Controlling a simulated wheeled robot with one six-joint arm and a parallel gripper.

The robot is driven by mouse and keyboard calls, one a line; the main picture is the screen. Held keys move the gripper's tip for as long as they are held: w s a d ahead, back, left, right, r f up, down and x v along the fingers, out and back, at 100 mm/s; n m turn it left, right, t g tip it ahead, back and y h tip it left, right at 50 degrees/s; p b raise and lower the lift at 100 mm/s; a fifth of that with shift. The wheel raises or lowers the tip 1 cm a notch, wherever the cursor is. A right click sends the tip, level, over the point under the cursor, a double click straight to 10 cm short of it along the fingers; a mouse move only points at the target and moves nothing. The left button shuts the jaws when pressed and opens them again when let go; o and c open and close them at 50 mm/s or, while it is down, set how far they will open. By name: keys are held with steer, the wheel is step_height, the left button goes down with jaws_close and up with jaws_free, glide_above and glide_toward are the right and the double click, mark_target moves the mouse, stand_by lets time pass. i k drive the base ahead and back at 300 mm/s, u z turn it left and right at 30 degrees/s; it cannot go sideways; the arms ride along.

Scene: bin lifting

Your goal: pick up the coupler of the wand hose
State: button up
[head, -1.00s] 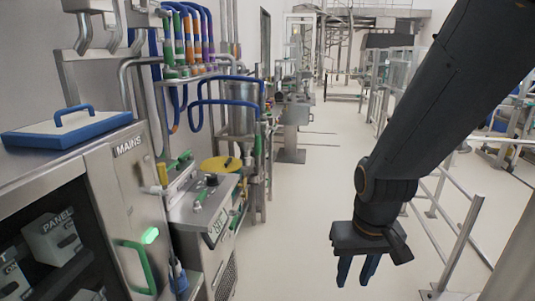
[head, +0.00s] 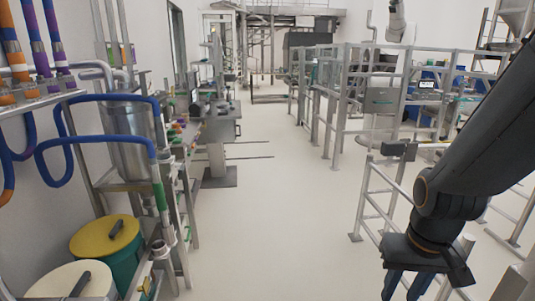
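A blue hose (head: 95,99) loops along the left wall, in front of a steel hopper (head: 130,145). It runs down on the right into a green and white end piece (head: 160,198). I cannot tell whether this is the wand hose or its coupler. Other blue hose loops (head: 22,150) hang at the far left, partly cut off by the frame. My gripper (head: 405,287) hangs at the lower right, pointing down, far from these hoses. Its two blue fingers are apart with nothing visible between them; the tips are near the bottom edge.
A yellow-lidded green bin (head: 105,240) and a cream-lidded drum (head: 68,284) stand at the lower left. Metal railings (head: 372,195) stand beside my arm on the right. The pale floor (head: 270,220) between is clear.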

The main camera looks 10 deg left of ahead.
mark_target(162, 146)
steer(key=u, duration=0.25)
steer(key=i, duration=1.8)
steer(key=u, duration=0.9)
steer(key=i, duration=1.1)
steer(key=u, duration=0.15)
